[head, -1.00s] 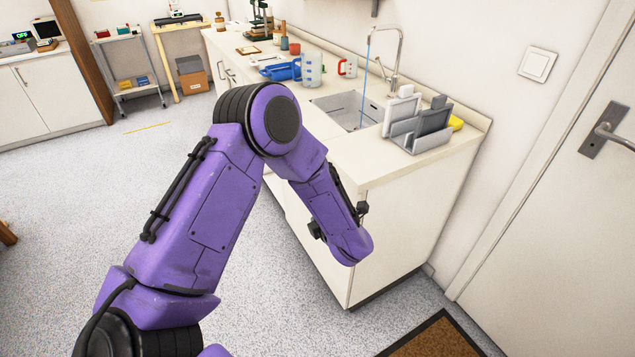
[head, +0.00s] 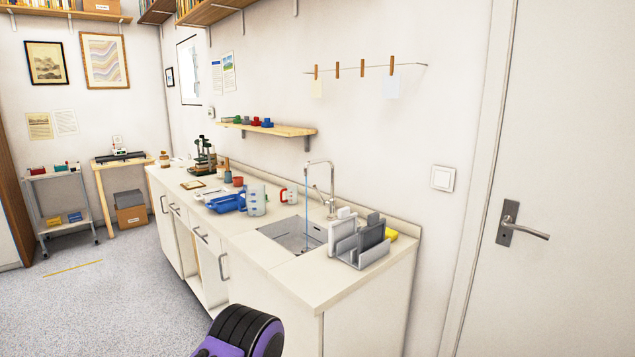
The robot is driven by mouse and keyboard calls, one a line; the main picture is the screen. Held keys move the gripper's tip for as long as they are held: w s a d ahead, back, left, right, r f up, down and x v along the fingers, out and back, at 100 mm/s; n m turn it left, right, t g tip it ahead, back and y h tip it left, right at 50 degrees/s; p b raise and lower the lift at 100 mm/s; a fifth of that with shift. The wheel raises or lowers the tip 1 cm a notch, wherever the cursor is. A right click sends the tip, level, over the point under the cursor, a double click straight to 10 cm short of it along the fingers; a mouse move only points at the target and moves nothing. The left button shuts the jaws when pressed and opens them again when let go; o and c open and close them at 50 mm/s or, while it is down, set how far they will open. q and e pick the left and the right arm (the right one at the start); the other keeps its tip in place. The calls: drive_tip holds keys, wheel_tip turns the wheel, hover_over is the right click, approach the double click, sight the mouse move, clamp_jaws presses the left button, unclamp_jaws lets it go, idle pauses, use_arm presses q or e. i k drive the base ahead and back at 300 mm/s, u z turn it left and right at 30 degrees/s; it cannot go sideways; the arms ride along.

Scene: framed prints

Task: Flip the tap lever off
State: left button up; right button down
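The tap (head: 331,186) is a thin silver spout that rises behind the sink and bends over to the left. A thin blue stream of water (head: 306,205) falls from it into the sink (head: 295,236). The lever is too small to make out for sure near the tap's base. A purple and black part of my arm shows at the bottom edge, well in front of the counter. Neither of my grippers is in view.
A grey rack with upright boards (head: 362,247) stands right of the sink, with a yellow item (head: 391,234) behind it. A clear measuring jug (head: 256,200), blue item (head: 226,204) and red-handled mug (head: 290,194) stand left. The counter's front corner (head: 318,297) is bare.

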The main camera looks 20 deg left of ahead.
sight(315, 187)
drive_tip(key=k, duration=0.65)
drive_tip(key=u, duration=0.45)
drive_tip(key=i, duration=0.45)
drive_tip(key=u, duration=1.05)
drive_tip(key=i, duration=1.45)
drive_tip(key=z, duration=0.15)
